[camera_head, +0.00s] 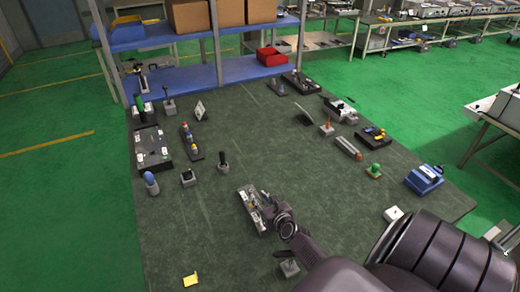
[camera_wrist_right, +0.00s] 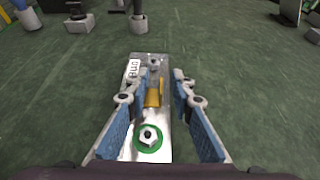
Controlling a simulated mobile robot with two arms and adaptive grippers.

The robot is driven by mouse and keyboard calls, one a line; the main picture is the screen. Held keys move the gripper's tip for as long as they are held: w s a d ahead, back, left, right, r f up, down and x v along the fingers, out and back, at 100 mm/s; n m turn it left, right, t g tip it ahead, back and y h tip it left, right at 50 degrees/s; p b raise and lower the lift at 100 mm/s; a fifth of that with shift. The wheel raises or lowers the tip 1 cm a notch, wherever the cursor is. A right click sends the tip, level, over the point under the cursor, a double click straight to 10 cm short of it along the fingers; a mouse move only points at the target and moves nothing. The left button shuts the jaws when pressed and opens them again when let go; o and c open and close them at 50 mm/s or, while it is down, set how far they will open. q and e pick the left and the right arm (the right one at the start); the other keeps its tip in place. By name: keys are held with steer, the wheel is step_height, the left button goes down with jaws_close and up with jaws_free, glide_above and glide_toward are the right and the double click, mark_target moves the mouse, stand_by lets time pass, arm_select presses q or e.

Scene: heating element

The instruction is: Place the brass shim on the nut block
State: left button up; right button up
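My right gripper (camera_wrist_right: 160,82) is open, with its two blue-padded fingers apart over a silver plate (camera_wrist_right: 132,152). The plate bears a label, a hex nut (camera_wrist_right: 149,135) on a green ring, and a brass-coloured piece (camera_wrist_right: 153,95) between the fingers; I cannot tell whether a finger touches it. In the head view the right gripper (camera_head: 268,212) is at this plate (camera_head: 250,198), partly covering it. A yellow bent piece (camera_head: 190,280) lies alone near the table's front left. I cannot tell for sure which piece is the brass shim, or which is the nut block. My left gripper is out of view.
A small grey block (camera_head: 289,268) stands beside my right arm. A black tray (camera_head: 153,148) and several upright tools stand at the left. A green knob (camera_head: 374,170), a blue box (camera_head: 424,179) and a white block (camera_head: 393,214) are at the right. The table's middle is mostly clear.

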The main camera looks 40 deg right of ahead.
steer(key=shift+v, duration=3.6)
steer(key=shift+d, duration=0.1)
